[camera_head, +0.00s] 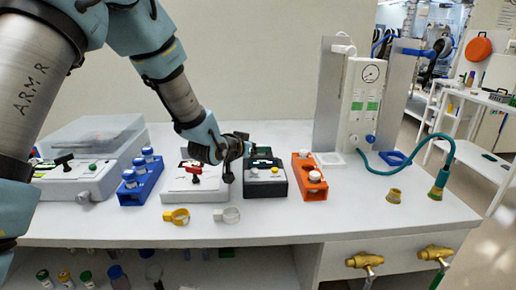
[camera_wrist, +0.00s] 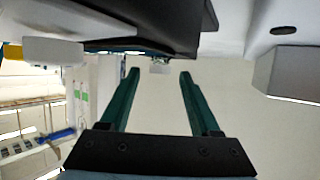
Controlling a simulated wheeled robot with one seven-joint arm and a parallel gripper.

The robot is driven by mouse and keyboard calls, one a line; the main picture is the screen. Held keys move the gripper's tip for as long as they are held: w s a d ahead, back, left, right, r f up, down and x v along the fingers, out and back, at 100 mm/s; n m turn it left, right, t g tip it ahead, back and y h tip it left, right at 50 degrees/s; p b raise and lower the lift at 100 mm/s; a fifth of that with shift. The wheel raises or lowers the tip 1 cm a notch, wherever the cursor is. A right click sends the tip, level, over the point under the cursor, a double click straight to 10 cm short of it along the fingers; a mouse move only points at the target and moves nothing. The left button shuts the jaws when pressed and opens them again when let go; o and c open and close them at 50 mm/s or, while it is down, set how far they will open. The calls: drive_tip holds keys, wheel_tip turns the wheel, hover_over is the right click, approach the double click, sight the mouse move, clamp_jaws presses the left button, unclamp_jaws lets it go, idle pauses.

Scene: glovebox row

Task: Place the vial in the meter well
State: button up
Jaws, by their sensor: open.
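My gripper (camera_head: 240,157) is at the end of the arm, over the counter between the white press-like device and the dark meter. In the wrist view its two green fingers (camera_wrist: 159,74) stand apart with nothing clearly held. The dark green and black meter (camera_head: 265,180) sits mid-counter; its well is hard to make out. I cannot tell which vial is meant. A small pale block (camera_wrist: 160,67) shows beyond the fingertips, unclear.
The white device with a red handle (camera_head: 195,184) stands left of the meter. A tall gauge panel (camera_head: 360,105) and teal hose (camera_head: 412,165) are at right. The front counter is mostly clear.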

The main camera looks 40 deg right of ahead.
drive_tip(key=b+v, duration=0.2)
drive_tip(key=v, duration=0.9)
drive_tip(key=shift+a+f, duration=0.1)
